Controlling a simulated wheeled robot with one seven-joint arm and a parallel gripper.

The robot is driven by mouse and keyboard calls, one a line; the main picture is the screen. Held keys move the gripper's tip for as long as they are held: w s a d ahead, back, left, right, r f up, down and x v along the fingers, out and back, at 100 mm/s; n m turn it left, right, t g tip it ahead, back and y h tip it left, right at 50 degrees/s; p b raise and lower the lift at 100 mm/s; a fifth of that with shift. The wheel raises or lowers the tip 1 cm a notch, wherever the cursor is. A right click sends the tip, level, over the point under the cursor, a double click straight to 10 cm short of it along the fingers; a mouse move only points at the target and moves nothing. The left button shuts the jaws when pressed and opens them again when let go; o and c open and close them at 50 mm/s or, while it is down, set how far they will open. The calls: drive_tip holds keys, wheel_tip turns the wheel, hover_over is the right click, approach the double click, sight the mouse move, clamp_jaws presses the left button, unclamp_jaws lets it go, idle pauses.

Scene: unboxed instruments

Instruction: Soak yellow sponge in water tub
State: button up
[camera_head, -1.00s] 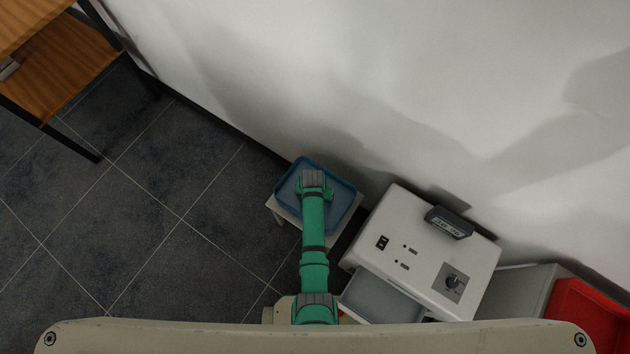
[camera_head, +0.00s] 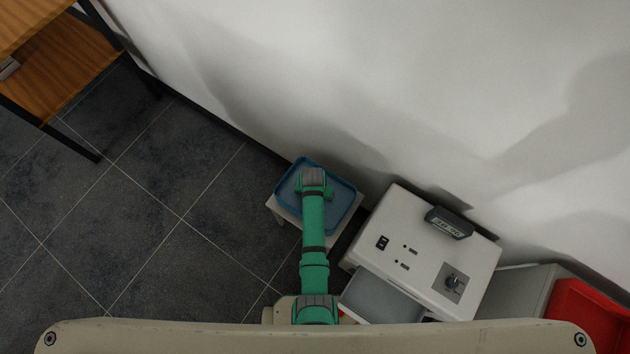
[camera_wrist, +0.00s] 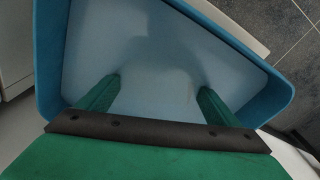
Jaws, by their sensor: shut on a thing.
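The blue water tub (camera_head: 349,208) stands by the wall, its inside pale and cloudy with water. It also fills much of the wrist view (camera_wrist: 48,62). My gripper (camera_wrist: 158,85) reaches down into the tub. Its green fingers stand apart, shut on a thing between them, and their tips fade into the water. That thing shows only as a faint pale patch. I take it to be the yellow sponge, but no yellow shows there. In the head view my green arm covers the gripper and the middle of the tub.
The tub sits on a white stand (camera_head: 283,211). Right of it is a white instrument (camera_head: 410,232) with a small display (camera_head: 448,222) and an open grey drawer or tray (camera_head: 381,300). A red bin (camera_head: 590,318) is at far right. A wooden shelf (camera_head: 60,75) stands upper left. The left floor is clear.

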wheel_tip(320, 180, up, 10)
drive_tip(key=shift+r, duration=0.2)
idle(1.0)
idle(1.0)
drive_tip(key=shift+d+r, duration=0.1)
